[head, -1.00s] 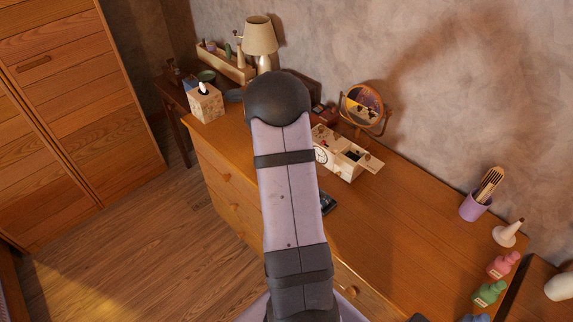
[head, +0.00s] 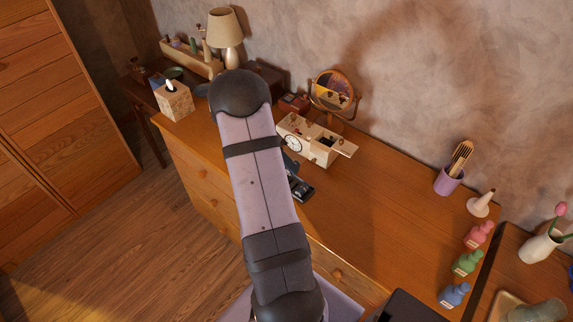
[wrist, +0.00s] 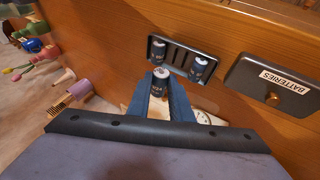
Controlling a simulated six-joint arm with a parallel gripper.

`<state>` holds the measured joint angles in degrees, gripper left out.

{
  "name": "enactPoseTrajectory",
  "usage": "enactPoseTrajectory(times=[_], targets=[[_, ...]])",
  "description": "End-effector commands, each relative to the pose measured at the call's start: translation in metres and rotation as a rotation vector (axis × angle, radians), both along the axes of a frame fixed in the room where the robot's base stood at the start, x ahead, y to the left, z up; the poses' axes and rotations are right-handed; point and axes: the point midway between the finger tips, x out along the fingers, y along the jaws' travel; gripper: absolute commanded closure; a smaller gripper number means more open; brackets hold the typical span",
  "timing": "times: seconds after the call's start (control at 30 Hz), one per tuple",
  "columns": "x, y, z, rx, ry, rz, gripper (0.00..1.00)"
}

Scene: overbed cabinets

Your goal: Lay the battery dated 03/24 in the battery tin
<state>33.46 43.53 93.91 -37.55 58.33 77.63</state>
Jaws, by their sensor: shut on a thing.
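In the wrist view my gripper (wrist: 158,108) is shut on a dark blue battery (wrist: 160,85) with a silver end. Its printed date is only partly legible and seems to end in 24. Beyond it is the open dark battery tin (wrist: 181,55), with two similar batteries (wrist: 158,47) (wrist: 200,68) at it; their dates are too small to read. The held battery appears apart from the tin. The tin also shows in the head view (head: 300,188), partly hidden by my arm.
The dark lid marked BATTERIES (wrist: 264,86) lies beside the tin. A cream clock box (head: 312,139) with an open top stands behind, near a round mirror (head: 333,92). A purple cup (head: 448,181) and several bottles stand right; the dresser top between is clear.

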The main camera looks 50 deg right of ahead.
Motion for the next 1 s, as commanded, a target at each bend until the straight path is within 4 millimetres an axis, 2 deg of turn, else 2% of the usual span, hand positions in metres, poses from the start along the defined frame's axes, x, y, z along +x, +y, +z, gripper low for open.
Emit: enactPoseTrajectory(times=[0.17,0.8,1.0], targets=[[0.000,0.001,-0.002,-0.001,0.001,0.001,1.00],[0.000,0.000,-0.043,-0.001,0.001,0.001,1.00],[0.000,0.000,-0.048,-0.001,0.001,0.001,1.00]])
